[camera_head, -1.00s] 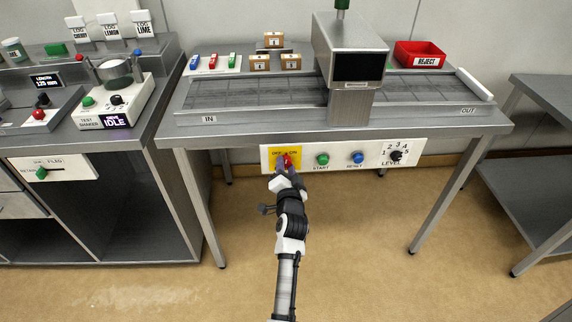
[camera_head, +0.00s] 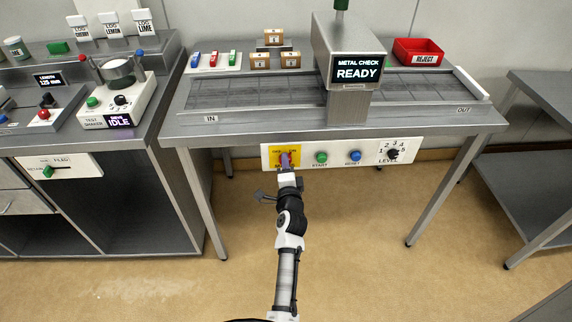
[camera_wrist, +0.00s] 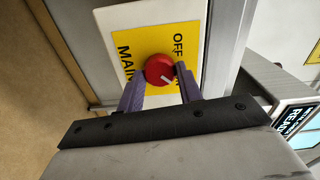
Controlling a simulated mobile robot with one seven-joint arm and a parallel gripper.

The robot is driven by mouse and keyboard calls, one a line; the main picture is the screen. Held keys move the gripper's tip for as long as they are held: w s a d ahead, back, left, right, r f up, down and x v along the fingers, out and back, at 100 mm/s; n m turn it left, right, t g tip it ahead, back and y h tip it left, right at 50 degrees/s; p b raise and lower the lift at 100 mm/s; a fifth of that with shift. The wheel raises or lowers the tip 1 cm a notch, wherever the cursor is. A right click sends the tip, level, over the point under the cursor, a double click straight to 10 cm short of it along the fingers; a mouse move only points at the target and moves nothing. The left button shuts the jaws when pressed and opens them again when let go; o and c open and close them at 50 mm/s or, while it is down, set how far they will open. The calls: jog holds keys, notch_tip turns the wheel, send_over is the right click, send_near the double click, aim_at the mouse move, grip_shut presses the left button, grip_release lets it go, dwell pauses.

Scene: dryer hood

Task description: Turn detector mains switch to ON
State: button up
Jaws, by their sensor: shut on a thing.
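The detector mains switch is a red round knob (camera_wrist: 160,70) with a white pointer line on a yellow plate (camera_wrist: 132,44) marked MAIN and OFF. In the wrist view its pointer aims down and right, toward a word mostly hidden by a finger. My gripper (camera_wrist: 158,80) is shut on the knob, with a purple finger on each side. In the head view my gripper (camera_head: 286,162) covers most of the knob. The metal detector's screen (camera_head: 358,69) is lit and reads METAL CHECK READY.
Right of the switch on the same white panel are a green START button (camera_head: 321,158), a blue RESET button (camera_head: 355,156) and a black LEVEL dial (camera_head: 392,153). The conveyor table (camera_head: 270,138) stands above the panel. Open floor lies below.

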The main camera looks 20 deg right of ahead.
jog(key=shift+r, duration=0.15)
jog(key=o, duration=0.9)
jog(key=shift+c, duration=0.2)
jog(key=shift+o, duration=0.6)
